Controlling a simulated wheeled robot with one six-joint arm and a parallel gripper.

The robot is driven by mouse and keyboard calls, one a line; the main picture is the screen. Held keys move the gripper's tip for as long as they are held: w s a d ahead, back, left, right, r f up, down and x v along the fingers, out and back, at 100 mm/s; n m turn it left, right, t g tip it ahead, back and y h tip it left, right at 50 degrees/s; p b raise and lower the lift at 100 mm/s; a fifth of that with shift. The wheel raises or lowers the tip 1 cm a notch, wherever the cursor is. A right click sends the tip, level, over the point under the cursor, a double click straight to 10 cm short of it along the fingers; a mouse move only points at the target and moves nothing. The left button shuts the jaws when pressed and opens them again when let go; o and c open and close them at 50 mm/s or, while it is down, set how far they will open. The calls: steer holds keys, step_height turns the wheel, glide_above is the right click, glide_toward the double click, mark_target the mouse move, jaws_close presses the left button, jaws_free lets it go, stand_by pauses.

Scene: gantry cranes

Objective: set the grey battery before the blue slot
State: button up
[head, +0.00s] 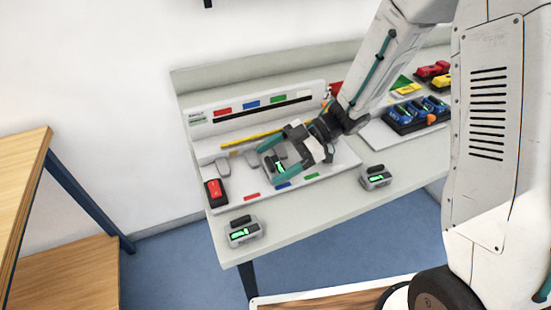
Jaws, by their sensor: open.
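My gripper (275,158) is open over the white charging board (325,172), its teal fingertips pointing left. A grey battery with a green display (280,166) shows between the fingers, partly hidden by them; I cannot tell whether they touch it. It is just behind the blue mark (283,184) on the board's front strip. A second blue mark (251,104) is on the upright back panel. Two more grey batteries with green displays lie on the table, one at the front left corner (243,232) and one at the front right (375,178).
A yellow bar (252,138) lies along the back panel. A dark tray (389,125) with blue batteries is at the right. The table's front edge is clear between the two loose grey batteries.

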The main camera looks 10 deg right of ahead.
steer(key=shift+s+f, duration=0.3)
steer(key=shift+f, duration=0.1)
steer(key=shift+w+r, duration=0.1)
steer(key=shift+r, duration=0.1)
steer(key=v, duration=1.2)
steer(key=shift+w+r, duration=0.3)
steer(key=shift+r, duration=0.1)
